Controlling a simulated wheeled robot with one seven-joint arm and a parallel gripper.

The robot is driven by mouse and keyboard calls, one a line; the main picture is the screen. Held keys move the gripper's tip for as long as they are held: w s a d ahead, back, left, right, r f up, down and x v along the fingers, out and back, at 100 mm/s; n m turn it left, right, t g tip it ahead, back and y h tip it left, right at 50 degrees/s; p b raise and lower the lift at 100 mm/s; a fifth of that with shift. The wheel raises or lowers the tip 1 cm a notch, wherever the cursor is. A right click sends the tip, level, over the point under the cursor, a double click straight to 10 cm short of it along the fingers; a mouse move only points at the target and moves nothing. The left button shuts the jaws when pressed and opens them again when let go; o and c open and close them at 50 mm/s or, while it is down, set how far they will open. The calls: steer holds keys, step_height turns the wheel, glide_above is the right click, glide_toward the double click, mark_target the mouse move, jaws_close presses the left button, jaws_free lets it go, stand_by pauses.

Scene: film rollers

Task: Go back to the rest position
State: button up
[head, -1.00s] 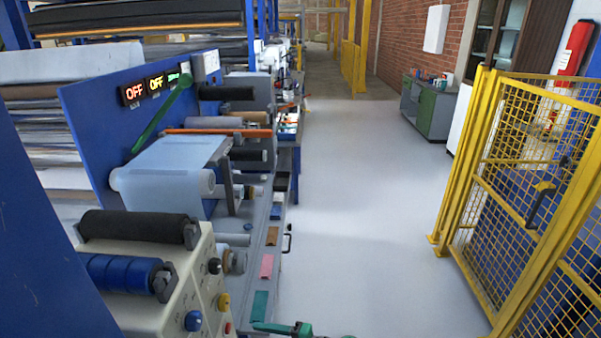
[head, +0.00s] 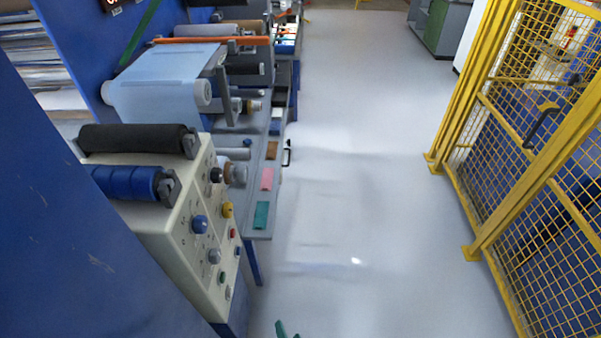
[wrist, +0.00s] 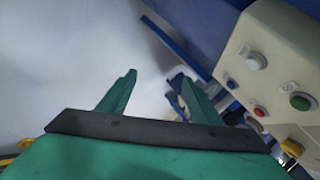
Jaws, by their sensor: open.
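My gripper (wrist: 158,82) shows in the wrist view as two green fingers standing apart, with nothing between them. In the head view only a small green tip of my gripper (head: 282,329) shows at the bottom edge; the rest is out of frame. The gripper is over the pale floor, to the right of the beige control panel (head: 180,251). The panel's buttons also show at the right of the wrist view (wrist: 256,62), close beside the fingers but apart from them.
A film machine with a clear film roll (head: 155,98) and a black roller (head: 132,139) runs along the left. A blue panel (head: 75,220) fills the near left. A yellow mesh fence (head: 500,190) stands at right. The floor aisle (head: 365,150) between is clear.

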steer(key=s+d+r+n+t+h, duration=0.3)
steer(key=s+d+r+h, duration=0.1)
steer(key=s+r, duration=0.75)
steer(key=s+r+n+t, duration=0.1)
steer(key=s+r+n, duration=0.1)
steer(key=r, duration=0.6)
steer(key=s+r+n+t, duration=0.2)
steer(key=s+r, duration=0.3)
steer(key=r, duration=0.3)
steer(key=shift+a+r, duration=0.15)
steer(key=shift+a, duration=0.1)
